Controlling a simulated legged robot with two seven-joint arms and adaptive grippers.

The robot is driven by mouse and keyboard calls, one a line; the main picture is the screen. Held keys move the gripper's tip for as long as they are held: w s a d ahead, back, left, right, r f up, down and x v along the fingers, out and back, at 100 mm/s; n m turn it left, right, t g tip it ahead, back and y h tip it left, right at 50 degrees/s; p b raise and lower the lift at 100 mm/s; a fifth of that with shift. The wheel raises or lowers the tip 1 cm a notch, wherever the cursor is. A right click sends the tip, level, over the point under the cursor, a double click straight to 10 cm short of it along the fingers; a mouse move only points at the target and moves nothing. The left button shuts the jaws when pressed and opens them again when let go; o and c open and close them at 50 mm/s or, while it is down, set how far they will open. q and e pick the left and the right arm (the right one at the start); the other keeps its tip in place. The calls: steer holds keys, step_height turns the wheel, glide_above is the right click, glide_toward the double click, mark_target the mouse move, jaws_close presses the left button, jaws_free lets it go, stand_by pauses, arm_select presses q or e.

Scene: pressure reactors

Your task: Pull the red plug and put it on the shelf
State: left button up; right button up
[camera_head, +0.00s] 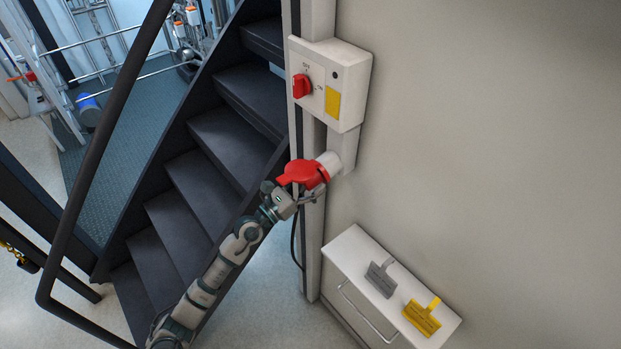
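The red plug (303,173) sits against the white socket (329,163) below the switch box on the wall. The two are in line and touch; the plug's seated depth cannot be told. My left gripper (290,192), whose arm comes up from the lower left, is at the plug's underside. Its fingers are spread beside the plug and partly hidden, so whether they grip it cannot be told. A white shelf-like cabinet top (352,247) stands at the lower right, below the socket. My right gripper is not in view.
A grey brush-like tool (381,279) and a yellow one (422,317) lie on the white top; its far left end is bare. The switch box (348,83) has a red knob (302,86). Dark stairs (205,155) and a handrail (97,150) stand at the left.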

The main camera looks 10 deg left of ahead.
mark_target(304, 185)
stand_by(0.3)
arm_select(q)
jaws_close()
steer(key=shift+b+v, duration=0.65)
steer(key=shift+v, duration=2.35)
